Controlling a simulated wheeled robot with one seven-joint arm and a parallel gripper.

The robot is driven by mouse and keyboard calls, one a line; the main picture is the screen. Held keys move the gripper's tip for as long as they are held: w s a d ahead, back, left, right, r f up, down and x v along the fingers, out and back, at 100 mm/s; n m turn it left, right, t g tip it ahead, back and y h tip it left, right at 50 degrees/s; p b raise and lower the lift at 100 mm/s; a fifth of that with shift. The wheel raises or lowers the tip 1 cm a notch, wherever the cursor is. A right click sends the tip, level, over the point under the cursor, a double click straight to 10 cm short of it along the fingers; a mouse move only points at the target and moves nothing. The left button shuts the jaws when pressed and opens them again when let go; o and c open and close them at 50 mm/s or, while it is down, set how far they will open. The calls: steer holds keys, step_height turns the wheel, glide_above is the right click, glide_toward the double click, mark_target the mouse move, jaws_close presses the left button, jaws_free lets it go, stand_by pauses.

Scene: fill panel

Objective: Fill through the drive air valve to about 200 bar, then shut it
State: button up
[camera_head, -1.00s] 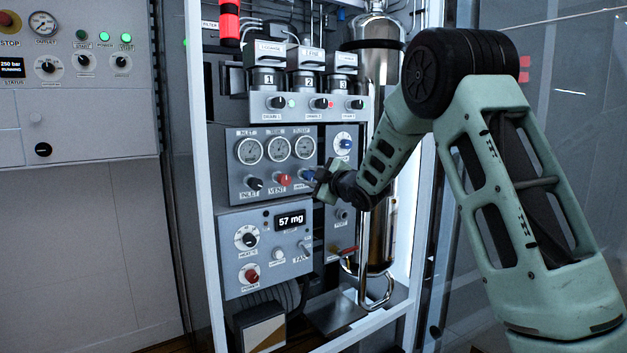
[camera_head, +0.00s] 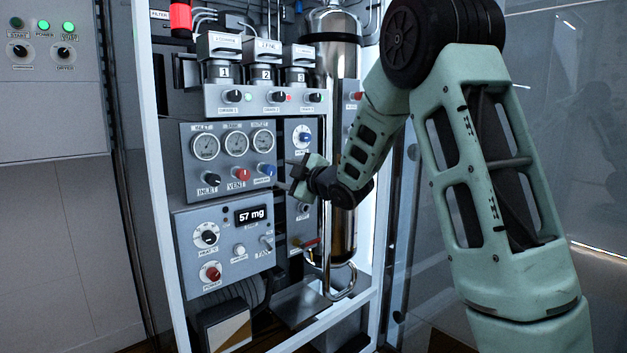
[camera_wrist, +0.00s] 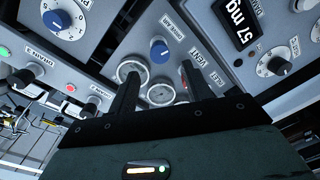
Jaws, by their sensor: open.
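The blue knob (camera_head: 265,169) sits at the lower right of the gauge panel, right of the red VENT knob (camera_head: 241,174) and the black INLET knob (camera_head: 210,180). My gripper (camera_head: 290,180) is just right of the blue knob in the head view.
A lower panel shows "57 mg" on its display (camera_head: 253,214). A narrow panel with a blue dial knob (camera_head: 305,138) stands to the right. A shiny cylinder (camera_head: 338,130) stands behind my arm. Numbered filter units (camera_head: 265,72) hang above. The white cabinet frame (camera_head: 155,180) bounds the left.

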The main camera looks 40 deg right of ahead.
steer(key=s, duration=1)
steer(key=shift+s+d+r, duration=0.15)
steer(key=shift+s+d, duration=0.2)
steer(key=shift+d, duration=0.05)
steer(key=shift+a, duration=0.1)
stand_by(0.8)
